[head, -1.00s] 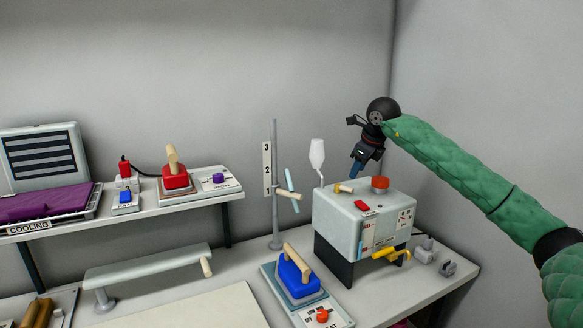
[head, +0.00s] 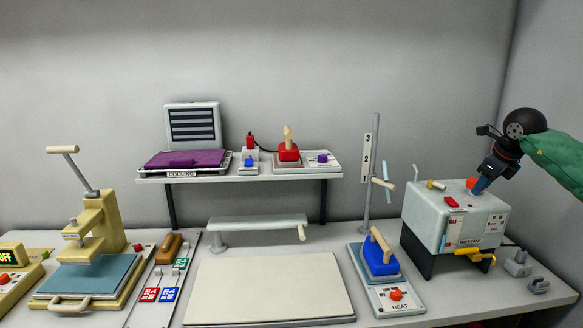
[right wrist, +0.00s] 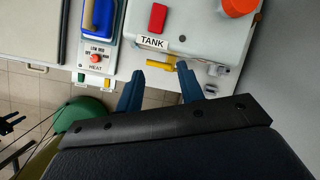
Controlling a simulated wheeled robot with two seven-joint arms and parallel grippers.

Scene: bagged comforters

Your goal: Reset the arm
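My right gripper (head: 481,187) is at the far right of the head view, above the grey-white tank box (head: 425,205). Its blue fingers overlap the orange-red cap (head: 471,183) in the picture; I cannot tell the height gap there. In the right wrist view its two blue fingers (right wrist: 159,68) are spread apart with nothing between them. That view shows the tank (right wrist: 200,38) with its yellow tap (right wrist: 186,65) just beyond the fingertips. My green-sleeved right arm comes in from the right edge.
A raised shelf (head: 270,177) holds a purple cooling pad (head: 185,159). Air above the board is open.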

